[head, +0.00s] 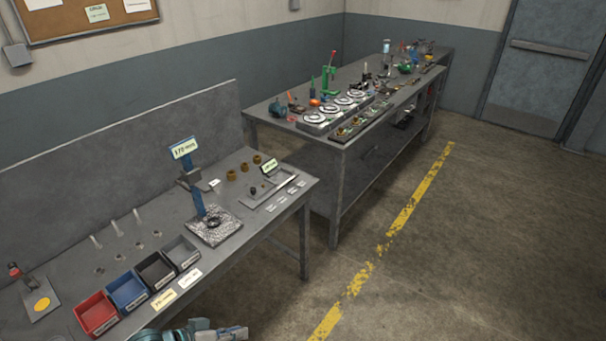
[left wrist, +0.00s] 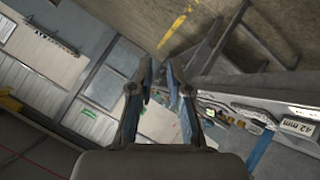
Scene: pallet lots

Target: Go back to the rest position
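My left gripper (head: 232,333) shows at the bottom edge of the head view, in front of the near workbench (head: 120,255) and its row of bins. In the left wrist view its two fingers (left wrist: 160,78) stand apart with nothing between them, so it is open and empty. My right gripper is in neither view.
Red (head: 97,315), blue (head: 128,291), black (head: 155,270) and grey (head: 182,252) bins line the near bench's front. A post with a blue sign (head: 184,148) stands behind. A second bench (head: 345,140) holds many parts. Floor right of the yellow line (head: 400,222) is clear.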

